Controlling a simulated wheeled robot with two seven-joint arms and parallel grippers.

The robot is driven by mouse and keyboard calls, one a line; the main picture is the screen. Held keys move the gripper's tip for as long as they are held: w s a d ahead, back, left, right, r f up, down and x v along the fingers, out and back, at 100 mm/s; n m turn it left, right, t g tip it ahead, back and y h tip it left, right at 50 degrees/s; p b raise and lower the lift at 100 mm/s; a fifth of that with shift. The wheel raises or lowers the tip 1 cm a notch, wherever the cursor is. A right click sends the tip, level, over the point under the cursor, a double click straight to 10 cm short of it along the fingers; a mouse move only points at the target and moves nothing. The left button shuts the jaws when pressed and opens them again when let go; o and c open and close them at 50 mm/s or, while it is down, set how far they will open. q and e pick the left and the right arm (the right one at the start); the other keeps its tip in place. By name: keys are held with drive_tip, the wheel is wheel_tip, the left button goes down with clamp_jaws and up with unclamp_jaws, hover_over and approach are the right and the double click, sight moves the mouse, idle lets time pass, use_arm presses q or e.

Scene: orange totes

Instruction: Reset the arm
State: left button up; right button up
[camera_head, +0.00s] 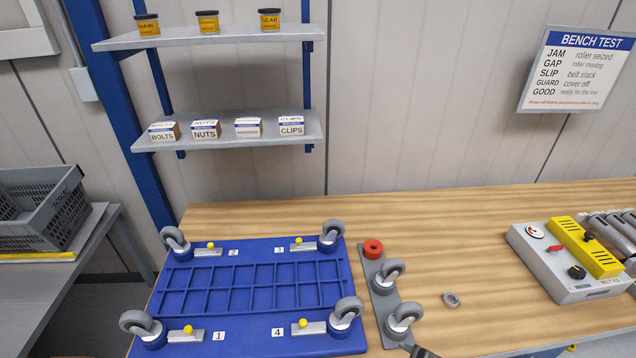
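Neither of my arms shows clearly in the head view, and no gripper fingers can be made out. A small dark piece (420,351) pokes in at the bottom edge, right of the grey strip; I cannot tell what it is. A blue tray-like base (255,246) lies on the wooden bench with a grey caster at each corner, by labels 1, 2, 3 and 4. A grey strip (379,299) beside it carries two casters (389,275) (404,319) and a red ring (373,248).
A small grey ring (451,299) lies on the bench (480,235). A grey and yellow test unit (572,262) stands at right. Shelves (235,133) with labelled boxes and jars rise behind. A grey crate (40,212) sits on a side table at left. The bench's back middle is clear.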

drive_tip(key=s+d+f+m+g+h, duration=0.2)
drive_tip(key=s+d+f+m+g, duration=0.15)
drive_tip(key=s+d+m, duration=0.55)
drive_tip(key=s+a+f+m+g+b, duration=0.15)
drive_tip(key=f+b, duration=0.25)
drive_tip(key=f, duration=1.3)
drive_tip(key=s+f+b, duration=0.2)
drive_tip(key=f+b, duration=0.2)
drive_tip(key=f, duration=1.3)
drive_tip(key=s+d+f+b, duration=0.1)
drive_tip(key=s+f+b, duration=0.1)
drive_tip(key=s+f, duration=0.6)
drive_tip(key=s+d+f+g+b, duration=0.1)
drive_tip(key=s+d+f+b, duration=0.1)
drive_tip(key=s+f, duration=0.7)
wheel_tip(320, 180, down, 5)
drive_tip(key=shift+b, duration=0.75)
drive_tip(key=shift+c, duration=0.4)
